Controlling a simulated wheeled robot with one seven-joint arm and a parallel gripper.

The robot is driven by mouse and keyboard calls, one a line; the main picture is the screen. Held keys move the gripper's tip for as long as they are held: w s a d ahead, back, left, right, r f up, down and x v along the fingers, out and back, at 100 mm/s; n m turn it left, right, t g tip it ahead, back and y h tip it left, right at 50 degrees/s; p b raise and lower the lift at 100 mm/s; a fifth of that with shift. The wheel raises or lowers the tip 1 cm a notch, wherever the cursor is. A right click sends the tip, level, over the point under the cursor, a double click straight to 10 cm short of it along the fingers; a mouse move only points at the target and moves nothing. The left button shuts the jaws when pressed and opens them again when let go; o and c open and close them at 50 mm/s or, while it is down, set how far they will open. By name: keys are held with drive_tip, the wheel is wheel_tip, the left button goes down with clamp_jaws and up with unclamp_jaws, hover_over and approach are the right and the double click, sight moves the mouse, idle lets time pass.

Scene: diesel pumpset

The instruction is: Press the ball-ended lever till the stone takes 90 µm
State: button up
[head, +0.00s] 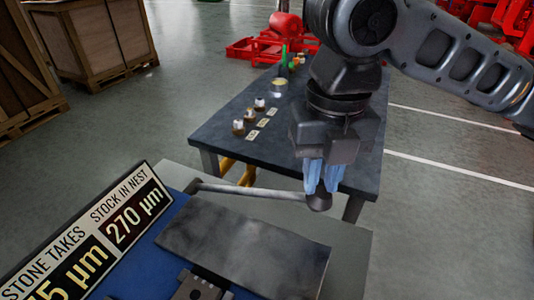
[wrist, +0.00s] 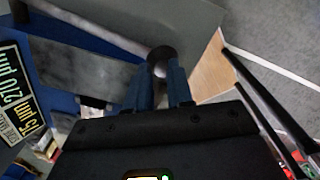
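The lever (head: 250,191) is a grey rod running across the far side of the machine to a dark ball (head: 319,202) at its right end. In the wrist view the rod (wrist: 95,28) runs to the ball (wrist: 161,58) just beyond my fingertips. My gripper (head: 321,187) points down over the ball with its blue fingers at or against it; a narrow gap shows between them. Whether they grip the ball or only touch it is unclear. The display board (head: 95,235) reads 270 µm for stock in nest; the stone-takes figure ends in 5 µm, its first digit cut off in the head view.
A grey plate (head: 240,250) lies on the blue machine top below the lever. Behind stands a dark table (head: 225,125) with several small parts and labels. Wooden crates (head: 95,40) stand at the upper left, red machinery (head: 280,35) farther back. Open floor lies at right.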

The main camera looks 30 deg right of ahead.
wheel_tip(320, 180, up, 10)
drive_tip(key=w+a+p, duration=0.1)
drive_tip(key=w+p, duration=0.1)
drive_tip(key=p, duration=0.5)
drive_tip(key=shift+a+r+p, duration=0.15)
drive_tip(key=shift+r+p, duration=0.05)
drive_tip(key=shift+p, duration=0.2)
